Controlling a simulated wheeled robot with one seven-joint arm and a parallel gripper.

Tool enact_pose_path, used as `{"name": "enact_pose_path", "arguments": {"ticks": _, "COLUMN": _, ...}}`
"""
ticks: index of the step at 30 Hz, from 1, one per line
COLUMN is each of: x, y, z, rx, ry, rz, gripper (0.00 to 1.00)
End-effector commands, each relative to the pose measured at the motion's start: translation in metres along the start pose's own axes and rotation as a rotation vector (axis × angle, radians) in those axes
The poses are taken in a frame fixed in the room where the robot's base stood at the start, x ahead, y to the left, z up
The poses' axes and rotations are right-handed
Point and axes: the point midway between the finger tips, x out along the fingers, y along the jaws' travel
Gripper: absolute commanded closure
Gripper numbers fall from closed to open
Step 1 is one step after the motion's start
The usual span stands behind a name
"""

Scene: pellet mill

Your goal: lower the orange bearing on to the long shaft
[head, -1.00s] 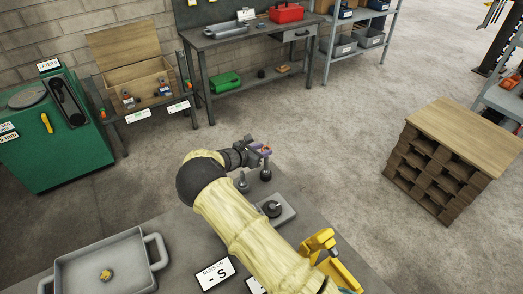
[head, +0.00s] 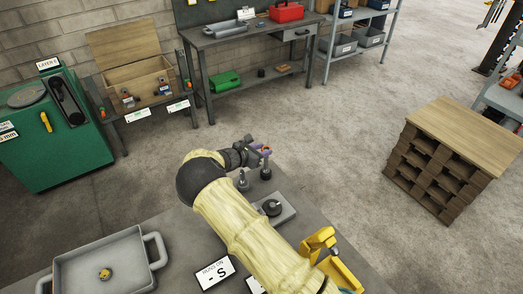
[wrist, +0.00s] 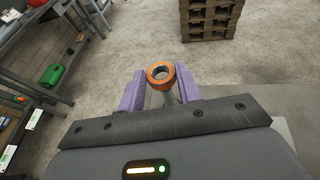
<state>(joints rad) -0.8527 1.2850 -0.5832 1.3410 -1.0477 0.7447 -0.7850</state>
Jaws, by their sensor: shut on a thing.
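My gripper (head: 264,151) reaches over the far edge of the grey bench in the head view. In the wrist view its two purple fingers (wrist: 160,92) are shut on the orange bearing (wrist: 160,85), a ring with its dark hole facing up. An upright shaft with a dark round base (head: 266,174) stands below the gripper in the head view. Another dark upright post (head: 243,184) stands just to its left. The fingers hide the upper part of the right shaft, so I cannot tell whether the bearing is around it or above it.
A plate with a dark round part (head: 272,208) lies beside my arm. A grey tray (head: 75,266) with a small yellow part is at the lower left. A yellow fixture (head: 322,242) stands to the right of my arm. Open floor lies beyond the bench.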

Motion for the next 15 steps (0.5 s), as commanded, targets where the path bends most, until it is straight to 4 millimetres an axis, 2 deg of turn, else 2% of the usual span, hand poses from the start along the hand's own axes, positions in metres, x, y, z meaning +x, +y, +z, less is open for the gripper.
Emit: {"name": "enact_pose_path", "arguments": {"ticks": 15, "x": 0.0030, "y": 0.0002, "z": -0.0071, "rx": 0.000, "ry": -0.001, "rz": 0.000, "gripper": 1.00}}
